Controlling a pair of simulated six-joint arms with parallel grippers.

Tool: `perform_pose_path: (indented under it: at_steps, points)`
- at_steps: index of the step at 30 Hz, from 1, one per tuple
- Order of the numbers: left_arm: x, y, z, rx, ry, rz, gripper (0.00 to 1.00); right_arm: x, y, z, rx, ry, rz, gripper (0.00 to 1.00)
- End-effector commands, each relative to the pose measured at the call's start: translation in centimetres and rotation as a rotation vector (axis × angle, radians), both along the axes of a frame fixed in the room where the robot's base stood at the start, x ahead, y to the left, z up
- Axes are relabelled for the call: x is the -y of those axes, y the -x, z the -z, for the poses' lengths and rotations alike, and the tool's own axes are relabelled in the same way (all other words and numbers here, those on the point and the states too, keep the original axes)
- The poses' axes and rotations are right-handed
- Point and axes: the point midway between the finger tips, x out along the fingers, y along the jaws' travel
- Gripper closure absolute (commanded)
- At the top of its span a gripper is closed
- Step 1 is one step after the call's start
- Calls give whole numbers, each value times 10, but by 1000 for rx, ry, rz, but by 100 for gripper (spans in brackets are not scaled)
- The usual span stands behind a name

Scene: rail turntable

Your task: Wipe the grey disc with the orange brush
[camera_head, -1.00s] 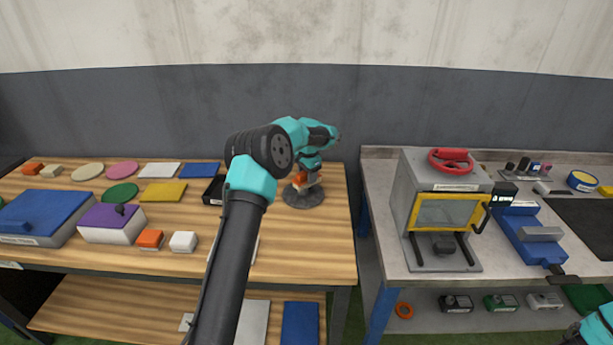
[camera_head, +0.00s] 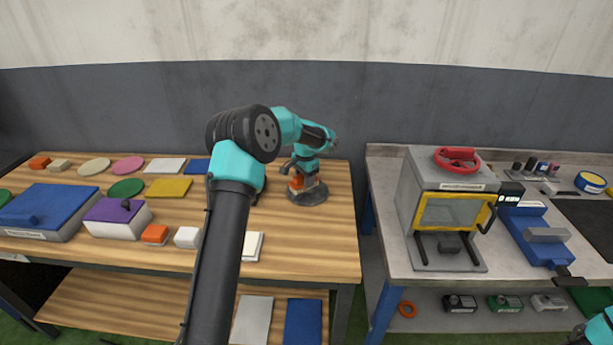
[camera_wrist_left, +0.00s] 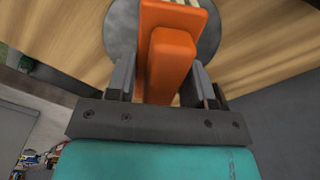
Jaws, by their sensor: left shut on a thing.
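The grey disc (camera_head: 308,196) lies on the wooden table near its right end. It also shows in the left wrist view (camera_wrist_left: 121,30), partly hidden behind the brush. My left gripper (camera_head: 300,176) is over the disc and shut on the orange brush (camera_wrist_left: 172,55), whose handle sits between the two fingers. The brush also shows in the head view (camera_head: 309,183), at or just above the disc; I cannot tell if it touches. My right arm shows only as a small part at the lower right corner, with its gripper out of frame.
Another orange brush-like block (camera_head: 155,235) and a white block (camera_head: 187,237) lie on the wooden table (camera_head: 300,255). Coloured discs, plates and a blue box (camera_head: 45,208) fill its left. A grey machine with a yellow frame (camera_head: 451,210) stands on the right bench.

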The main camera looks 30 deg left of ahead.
Motion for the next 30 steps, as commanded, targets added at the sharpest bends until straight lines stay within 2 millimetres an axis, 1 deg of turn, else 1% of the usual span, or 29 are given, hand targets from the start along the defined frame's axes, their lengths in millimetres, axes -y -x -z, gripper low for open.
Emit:
perform_pose_path:
  at_steps: [11,30]
  points:
    - [1,-1,0,0,0,1,90,0,0,0,0,0,0,100]
    - [-1,-45,2,2,1,1,90,0,0,0,0,0,0,100]
